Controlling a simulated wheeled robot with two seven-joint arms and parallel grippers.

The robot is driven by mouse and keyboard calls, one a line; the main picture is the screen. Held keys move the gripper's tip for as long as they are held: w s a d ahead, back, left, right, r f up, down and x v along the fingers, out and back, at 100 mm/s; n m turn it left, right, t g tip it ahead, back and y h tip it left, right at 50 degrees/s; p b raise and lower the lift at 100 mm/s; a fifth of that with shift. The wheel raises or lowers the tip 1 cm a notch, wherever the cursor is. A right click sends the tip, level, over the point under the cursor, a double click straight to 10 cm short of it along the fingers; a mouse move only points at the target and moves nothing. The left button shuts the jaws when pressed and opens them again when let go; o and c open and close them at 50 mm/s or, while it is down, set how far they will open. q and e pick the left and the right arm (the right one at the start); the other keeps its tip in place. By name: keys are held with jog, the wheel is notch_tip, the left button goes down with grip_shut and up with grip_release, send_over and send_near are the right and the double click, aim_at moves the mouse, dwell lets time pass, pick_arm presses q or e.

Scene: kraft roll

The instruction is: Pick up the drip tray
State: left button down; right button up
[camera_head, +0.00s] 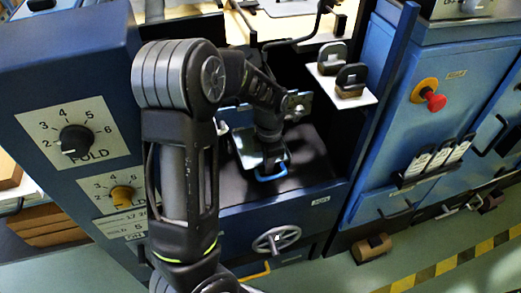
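My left arm comes in from the left and reaches over the dark bed of the blue machine. My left gripper (271,158) points down at the bed, close to a bright blue loop-shaped handle (271,175). A flat grey plate (244,147) shows just left of the gripper; it may be part of the drip tray, but I cannot tell. The fingers are small and dark, so I cannot see whether they are open or touch the handle. My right gripper is not in view.
A blue panel with a black fold dial (75,140) and a yellow dial (122,196) stands at left. A handwheel (276,239) is on the front. A white shelf (341,86) and a red emergency button (436,102) are at right.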

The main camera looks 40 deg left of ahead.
pick_arm(q)
jog(key=shift+r, duration=0.15)
jog(key=shift+r, duration=1.65)
jog(key=s+d+b, duration=0.1)
jog(key=s+d, duration=0.9)
jog(key=d, duration=0.4)
jog(key=shift+d, duration=0.35)
jog(key=shift+s, duration=0.1)
jog(key=shift+s+f, duration=0.1)
